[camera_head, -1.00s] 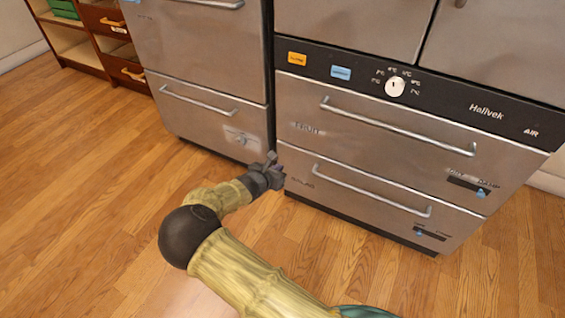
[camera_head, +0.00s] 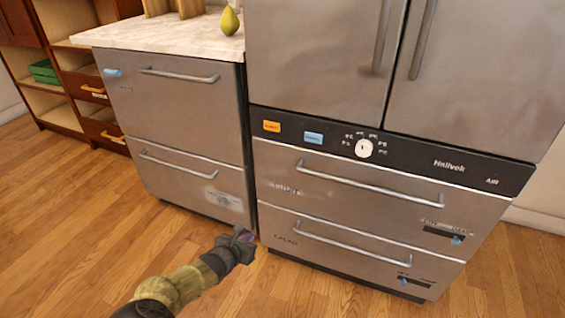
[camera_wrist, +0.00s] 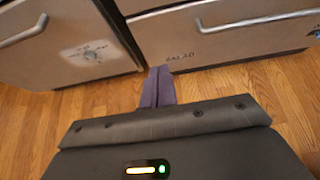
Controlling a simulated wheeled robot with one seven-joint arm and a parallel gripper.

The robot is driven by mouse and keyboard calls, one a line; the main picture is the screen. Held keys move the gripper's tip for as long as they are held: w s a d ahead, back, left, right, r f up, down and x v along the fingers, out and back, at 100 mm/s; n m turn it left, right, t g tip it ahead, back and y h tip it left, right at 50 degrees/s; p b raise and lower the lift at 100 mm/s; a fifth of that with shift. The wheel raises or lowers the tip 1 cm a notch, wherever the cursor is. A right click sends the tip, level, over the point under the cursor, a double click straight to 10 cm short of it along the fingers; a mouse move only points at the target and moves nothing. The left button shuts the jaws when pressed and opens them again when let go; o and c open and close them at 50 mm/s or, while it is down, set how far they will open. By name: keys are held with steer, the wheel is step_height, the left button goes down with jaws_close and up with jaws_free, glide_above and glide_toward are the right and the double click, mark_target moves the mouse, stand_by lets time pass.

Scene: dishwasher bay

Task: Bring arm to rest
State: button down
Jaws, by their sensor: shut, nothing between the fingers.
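My gripper (camera_head: 244,234) is low over the wood floor, in front of the gap between the dishwasher and the fridge. In the wrist view its purple-grey fingers (camera_wrist: 158,88) are together, with nothing between them. My arm reaches up to it from the bottom left of the head view. The gripper looks apart from the appliance fronts.
The two-drawer dishwasher (camera_head: 172,120) is shut, under a pale counter (camera_head: 165,32) with a green pear (camera_head: 229,21). The steel fridge (camera_head: 345,195) stands to its right with drawers shut. A wooden shelf unit (camera_head: 68,52) is at left. The floor (camera_head: 60,210) in front is clear.

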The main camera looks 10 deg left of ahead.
steer(key=d+r+m+g+h+p, duration=0.15)
steer(key=d+r+m+g, duration=0.25)
steer(key=d+m, duration=0.7)
steer(key=d+r+m+g+h+p, duration=0.15)
steer(key=d+r+m+g, duration=0.35)
steer(key=d, duration=0.9)
steer(key=s+d+r+m+y+p, duration=0.5)
steer(key=s+d+r+m, duration=0.95)
steer(key=r+m, duration=0.3)
steer(key=w+p+v, duration=0.2)
steer(key=p+v, duration=0.9)
steer(key=p, duration=0.1)
steer(key=w+r+p+v, duration=0.1)
steer(key=w+p+v, duration=0.2)
steer(key=p+v, duration=0.9)
steer(key=w+r+p+v, duration=0.1)
steer(key=w+p+v, duration=0.2)
steer(key=p+v, duration=0.9)
steer(key=shift+a+r+m+p, duration=0.2)
steer(key=shift+a+m+p, duration=0.2)
steer(key=shift+p, duration=0.45)
steer(key=shift+a, duration=0.15)
